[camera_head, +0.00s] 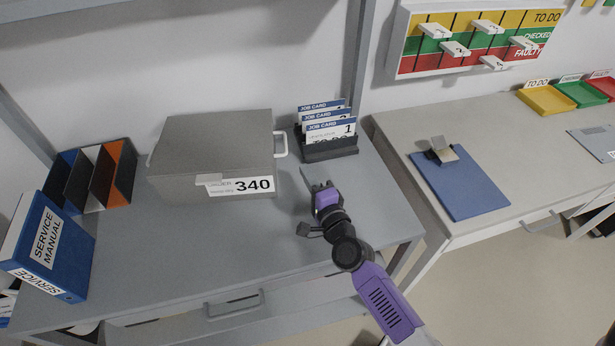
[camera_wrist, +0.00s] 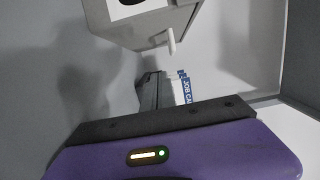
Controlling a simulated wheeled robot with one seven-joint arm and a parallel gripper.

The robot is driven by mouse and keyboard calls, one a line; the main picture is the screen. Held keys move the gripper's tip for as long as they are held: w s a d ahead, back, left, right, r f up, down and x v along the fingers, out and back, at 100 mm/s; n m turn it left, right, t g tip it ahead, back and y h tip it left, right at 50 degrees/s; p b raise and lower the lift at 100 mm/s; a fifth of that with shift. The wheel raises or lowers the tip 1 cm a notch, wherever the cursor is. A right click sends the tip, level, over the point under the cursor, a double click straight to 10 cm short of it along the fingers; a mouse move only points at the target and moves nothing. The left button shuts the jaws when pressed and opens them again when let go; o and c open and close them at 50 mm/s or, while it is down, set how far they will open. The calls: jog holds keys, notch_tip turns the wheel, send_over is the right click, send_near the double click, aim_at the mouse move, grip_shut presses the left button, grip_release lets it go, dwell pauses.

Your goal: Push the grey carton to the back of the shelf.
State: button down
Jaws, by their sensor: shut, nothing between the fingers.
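The grey carton (camera_head: 215,150) is a box-shaped grey case with a white label reading 340 and a pale handle on its right side. It stands on the grey shelf top (camera_head: 230,235), a little in front of the wall. My gripper (camera_head: 318,187) is shut and empty, low over the surface to the right of the carton and apart from it. In the wrist view the carton (camera_wrist: 150,35) shows at the top with its handle, beyond the purple gripper body. The fingertips are not clear there.
A dark rack of job cards (camera_head: 330,148) stands right of the carton, behind my gripper. Upright folders (camera_head: 100,175) and a blue service manual binder (camera_head: 45,250) stand at the left. The front middle of the surface is clear. A blue clipboard (camera_head: 460,185) lies on the right bench.

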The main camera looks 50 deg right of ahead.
jog(key=x, duration=0.6)
jog(key=shift+w+a+r, duration=0.1)
jog(key=shift+w, duration=0.15)
jog(key=shift+w+a+p, duration=0.65)
jog(key=shift+a, duration=0.35)
jog(key=shift+w+a, duration=0.35)
jog(key=shift+a, duration=0.1)
jog(key=shift+w+a, duration=0.1)
jog(key=shift+w+a+p, duration=0.6)
jog(key=shift+a+p, duration=0.1)
jog(key=shift+p, duration=0.05)
